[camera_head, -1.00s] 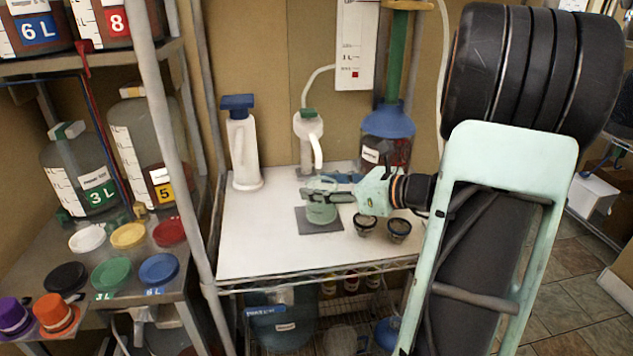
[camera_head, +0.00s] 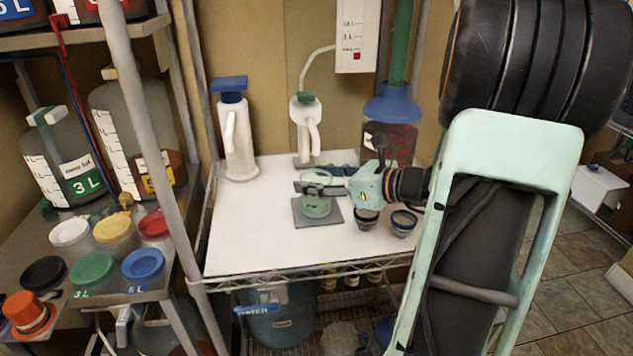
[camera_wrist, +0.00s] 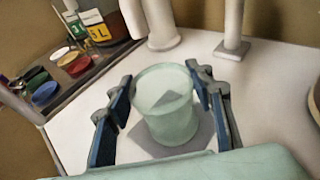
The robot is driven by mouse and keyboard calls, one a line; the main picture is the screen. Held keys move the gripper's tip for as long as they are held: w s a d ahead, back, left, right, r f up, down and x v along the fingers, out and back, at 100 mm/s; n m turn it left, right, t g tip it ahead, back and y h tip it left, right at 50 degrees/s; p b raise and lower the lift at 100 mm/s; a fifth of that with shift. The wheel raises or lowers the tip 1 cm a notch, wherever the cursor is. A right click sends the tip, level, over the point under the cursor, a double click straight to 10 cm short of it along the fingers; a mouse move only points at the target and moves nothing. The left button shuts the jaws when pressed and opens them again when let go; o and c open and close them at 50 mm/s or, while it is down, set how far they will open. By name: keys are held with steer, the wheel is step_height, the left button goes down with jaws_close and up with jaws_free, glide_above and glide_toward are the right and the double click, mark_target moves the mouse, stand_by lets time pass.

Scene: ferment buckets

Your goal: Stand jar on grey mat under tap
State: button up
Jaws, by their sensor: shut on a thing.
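The jar (camera_head: 317,207) is pale green and see-through, and upright. It is over the middle of the grey mat (camera_head: 335,219); whether its base touches the mat is hard to tell. My gripper (camera_head: 318,188) is shut around the upper part of the jar. In the wrist view the jar (camera_wrist: 168,112) is between my two blue-grey fingers, with the mat (camera_wrist: 207,143) showing around its base. The white tap (camera_head: 306,130) with a green top stands behind the mat, its spout pointing forward.
A white pump bottle (camera_head: 236,135) with a blue top stands back left. Two small dark cups (camera_head: 403,222) are right of the mat, close under my wrist. A blue-topped vessel (camera_head: 390,110) stands behind my arm. The white shelf top (camera_head: 250,235) is clear at front left.

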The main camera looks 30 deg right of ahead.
steer(key=shift+f, duration=0.1)
steer(key=o, duration=1.3)
steer(key=shift+c, duration=0.2)
steer(key=shift+r, duration=0.25)
steer(key=p+v, duration=0.1)
steer(key=v, duration=1.1)
steer(key=shift+f, duration=0.1)
